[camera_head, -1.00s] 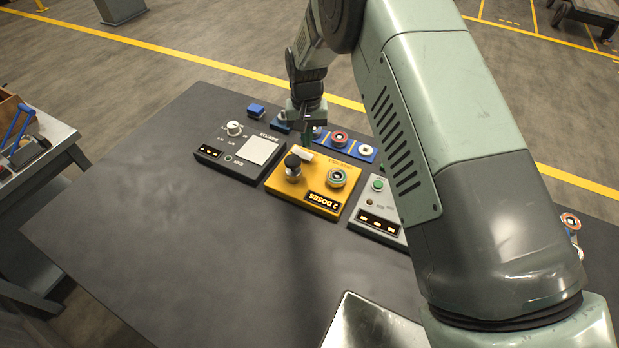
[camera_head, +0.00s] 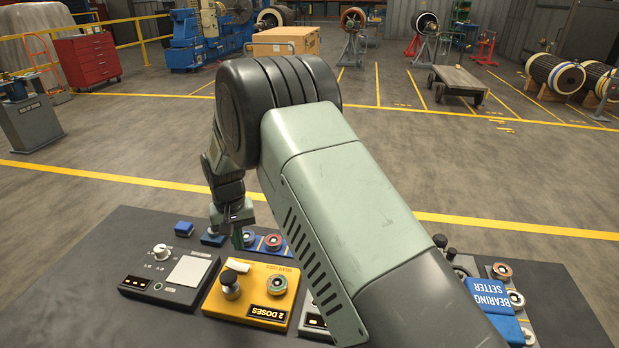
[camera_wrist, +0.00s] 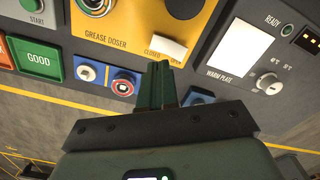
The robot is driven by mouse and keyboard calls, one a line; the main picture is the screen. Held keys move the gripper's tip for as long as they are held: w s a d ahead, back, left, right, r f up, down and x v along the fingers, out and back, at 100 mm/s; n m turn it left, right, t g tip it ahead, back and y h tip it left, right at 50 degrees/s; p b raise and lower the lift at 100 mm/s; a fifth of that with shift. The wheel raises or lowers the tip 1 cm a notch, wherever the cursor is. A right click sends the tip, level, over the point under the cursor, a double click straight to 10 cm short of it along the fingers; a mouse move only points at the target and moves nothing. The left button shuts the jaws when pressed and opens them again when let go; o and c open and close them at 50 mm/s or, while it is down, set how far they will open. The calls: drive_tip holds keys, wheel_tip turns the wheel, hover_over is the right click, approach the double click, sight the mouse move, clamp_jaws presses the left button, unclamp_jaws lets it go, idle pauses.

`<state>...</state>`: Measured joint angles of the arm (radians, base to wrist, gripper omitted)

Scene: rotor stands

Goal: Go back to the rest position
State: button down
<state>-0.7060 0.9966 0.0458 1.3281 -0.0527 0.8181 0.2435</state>
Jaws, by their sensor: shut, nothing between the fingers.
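My gripper (camera_head: 238,240) hangs at the far edge of the dark table (camera_head: 50,275), behind the yellow grease doser (camera_head: 245,310). Its green fingers (camera_wrist: 160,75) are shut with nothing between them. In the wrist view the fingertips lie just below the doser's white lever (camera_wrist: 168,46), between the "closed" and "open" labels. I cannot tell whether they touch it. The doser has a black-topped knob (camera_head: 230,284), a ringed part (camera_head: 276,285) and a display reading "2 DOSES". My arm is bent and reaches across the table.
The grey warm plate unit (camera_head: 150,288) stands left of the doser. A blue tray with ringed parts (camera_head: 274,242) lies behind it. A blue bearing setter (camera_head: 487,297) stands at the right. My arm hides part of the table. The table's left part is bare.

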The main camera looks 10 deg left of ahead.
drive_tip(key=s+d+r+m+t, duration=0.1)
drive_tip(key=d+r, duration=1)
drive_tip(key=r, duration=0.3)
drive_tip(key=s+d+r+m+t, duration=0.1)
drive_tip(key=d+r+m+t, duration=0.1)
drive_tip(key=d+r, duration=1)
drive_tip(key=s+d+r+m+t, duration=0.1)
drive_tip(key=s+d+r, duration=0.2)
drive_tip(key=s+d, duration=0.5)
drive_tip(key=s+d+r+m+t, duration=0.1)
drive_tip(key=s+d+r, duration=0.2)
drive_tip(key=s+d, duration=0.5)
drive_tip(key=s, duration=0.5)
drive_tip(key=shift+s+r+m+t, duration=0.2)
drive_tip(key=shift+s+m+t, duration=0.1)
drive_tip(key=shift+s, duration=0.05)
